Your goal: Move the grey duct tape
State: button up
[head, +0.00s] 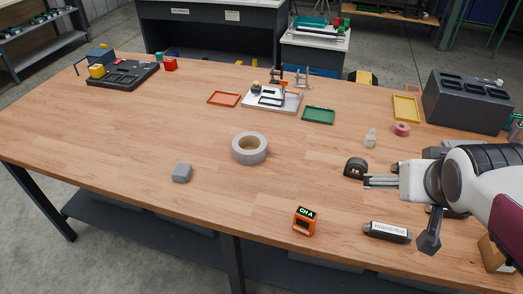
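The grey duct tape (262,156) is a thick roll lying flat near the middle of the wooden table, with its tan core facing up. My gripper (366,181) is at the right side of the table, pointing left, well to the right of the tape and apart from it. Its fingers appear as thin parallel bars close together, and the gap between them is too small to judge. I see nothing clearly held. The tape is fully in view.
A black tape measure (355,168) is right by my gripper. Trays and fixtures line the back. The table's left middle is clear.

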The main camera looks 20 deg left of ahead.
jog(key=w+a+f+n+t+y, duration=0.1)
jog(key=w+a, duration=0.2)
jog(key=w, duration=0.3)
jog(key=w+a+f+n, duration=0.1)
jog(key=w+a, duration=0.3)
jog(key=w, duration=0.1)
jog(key=n+y, duration=0.5)
jog(key=y, duration=0.3)
send_near(244, 142)
jog(key=d, duration=0.3)
jog(key=shift+s+r, duration=0.35)
jog(key=shift+r, duration=0.05)
jog(key=shift+s+a+f+n+y, duration=0.2)
jog(key=shift+a+f+n+y, duration=0.15)
jog(key=shift+a, duration=0.25)
jog(key=shift+w+f, duration=0.1)
jog(key=shift+x, duration=3.85)
